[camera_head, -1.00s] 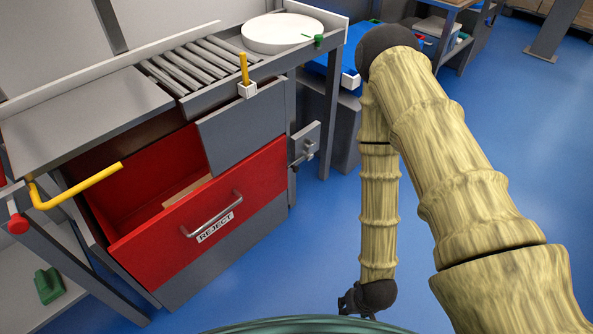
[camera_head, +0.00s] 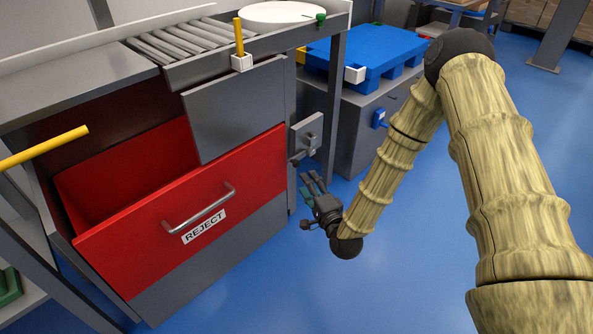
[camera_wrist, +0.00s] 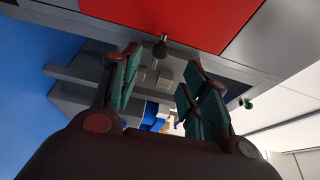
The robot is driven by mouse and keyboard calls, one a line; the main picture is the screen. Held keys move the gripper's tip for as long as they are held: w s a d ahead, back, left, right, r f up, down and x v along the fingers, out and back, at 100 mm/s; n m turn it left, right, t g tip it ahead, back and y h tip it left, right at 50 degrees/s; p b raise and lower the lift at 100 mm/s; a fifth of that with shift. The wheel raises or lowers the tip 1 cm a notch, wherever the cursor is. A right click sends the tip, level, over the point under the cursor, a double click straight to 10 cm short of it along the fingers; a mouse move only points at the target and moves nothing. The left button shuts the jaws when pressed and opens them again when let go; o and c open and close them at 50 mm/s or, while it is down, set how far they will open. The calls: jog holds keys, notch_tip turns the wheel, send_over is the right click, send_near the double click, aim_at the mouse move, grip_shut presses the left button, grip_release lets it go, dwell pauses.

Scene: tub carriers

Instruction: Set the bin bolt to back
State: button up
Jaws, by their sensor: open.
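The bin bolt (camera_head: 307,133) is a grey plate with a dark round-ended handle, mounted at the right side of the red REJECT bin (camera_head: 150,228). Its dark knob (camera_wrist: 160,50) shows in the wrist view near the upper gap between my fingertips. My gripper (camera_head: 311,184) is open and empty, a little below and in front of the bolt, apart from it in the head view. The teal finger pads show in the wrist view (camera_wrist: 158,78). The bolt's inner parts are too small to tell. The bin stands pulled out, with its inside visible.
A yellow bar (camera_head: 45,147) sticks out at the left. A yellow lever (camera_head: 239,38) stands in a white block above the bin. A grey cabinet (camera_head: 350,130) bearing a blue pallet (camera_head: 372,58) is behind the bolt. The blue floor right of the bin is clear.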

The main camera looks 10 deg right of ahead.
aim_at(297, 165)
jog(key=b+x, duration=0.3)
jog(key=x, duration=0.7)
jog(key=shift+w+a+b, duration=0.15)
jog(key=shift+w+b, duration=0.15)
jog(key=shift+b, duration=0.1)
grip_shut()
